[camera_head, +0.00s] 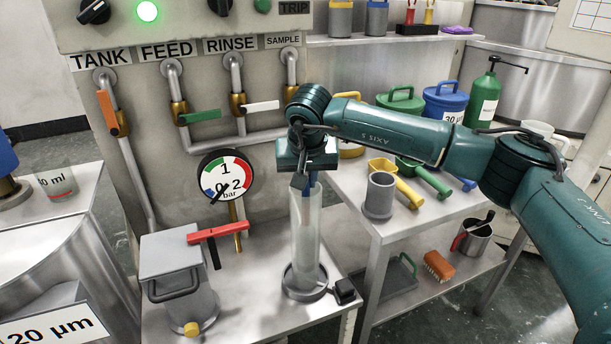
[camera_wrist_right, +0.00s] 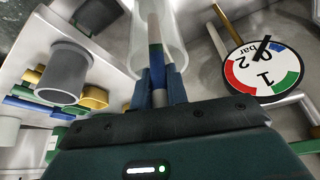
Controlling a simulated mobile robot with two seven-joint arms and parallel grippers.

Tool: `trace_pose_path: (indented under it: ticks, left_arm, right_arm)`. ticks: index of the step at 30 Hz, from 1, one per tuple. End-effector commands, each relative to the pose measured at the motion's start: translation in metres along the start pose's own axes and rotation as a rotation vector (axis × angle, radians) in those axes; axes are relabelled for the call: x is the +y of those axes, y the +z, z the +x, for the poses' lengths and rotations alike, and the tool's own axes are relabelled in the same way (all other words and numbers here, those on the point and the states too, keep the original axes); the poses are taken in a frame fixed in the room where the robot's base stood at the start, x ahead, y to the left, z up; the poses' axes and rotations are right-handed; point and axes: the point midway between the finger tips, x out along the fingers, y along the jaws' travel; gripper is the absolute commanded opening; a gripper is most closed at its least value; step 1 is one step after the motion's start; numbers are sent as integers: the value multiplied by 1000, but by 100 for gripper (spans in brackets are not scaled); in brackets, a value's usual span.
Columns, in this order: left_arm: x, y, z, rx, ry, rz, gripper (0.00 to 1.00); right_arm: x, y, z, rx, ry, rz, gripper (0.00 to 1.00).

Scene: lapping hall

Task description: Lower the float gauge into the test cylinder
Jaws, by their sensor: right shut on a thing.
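The test cylinder (camera_head: 306,240) is a tall clear tube standing upright on a round foot on the metal bench. Its mouth is just below my right gripper (camera_head: 310,183), which points down from above. In the right wrist view the right gripper (camera_wrist_right: 158,92) has its blue fingers shut on the float gauge (camera_wrist_right: 155,38), a slim pale stem with coloured bands. The gauge lines up with the clear cylinder (camera_wrist_right: 177,38), and its lower part appears within the tube's outline. The fingers hide part of the gauge, and its lower end is hard to make out. My left gripper is not in view.
A grey lidded box (camera_head: 180,280) and a red-handled valve (camera_head: 217,233) stand left of the cylinder. A pressure gauge (camera_head: 224,176) is behind. A small black block (camera_head: 345,291) is beside the cylinder foot. A grey cup (camera_head: 379,195) and scoops (camera_head: 396,181) occupy the right-hand table.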

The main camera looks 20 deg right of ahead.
Motion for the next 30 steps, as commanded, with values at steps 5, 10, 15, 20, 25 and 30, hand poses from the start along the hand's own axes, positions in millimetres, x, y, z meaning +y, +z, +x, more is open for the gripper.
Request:
trace_pose_path:
  ticks: [5,10,15,20,25,30]
  left_arm:
    - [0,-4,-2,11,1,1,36]
    - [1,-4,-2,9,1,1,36]
    - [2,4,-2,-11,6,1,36]
    - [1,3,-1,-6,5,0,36]
    - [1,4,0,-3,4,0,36]
    - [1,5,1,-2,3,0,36]
  right_arm:
    - [0,-1,0,2,-1,1,0]
    - [0,-1,0,2,-1,1,0]
    - [0,-1,0,2,-1,1,0]
    - [0,0,1,2,-1,1,0]
    - [0,1,4,2,-1,1,0]
    - [0,2,6,2,-1,1,0]
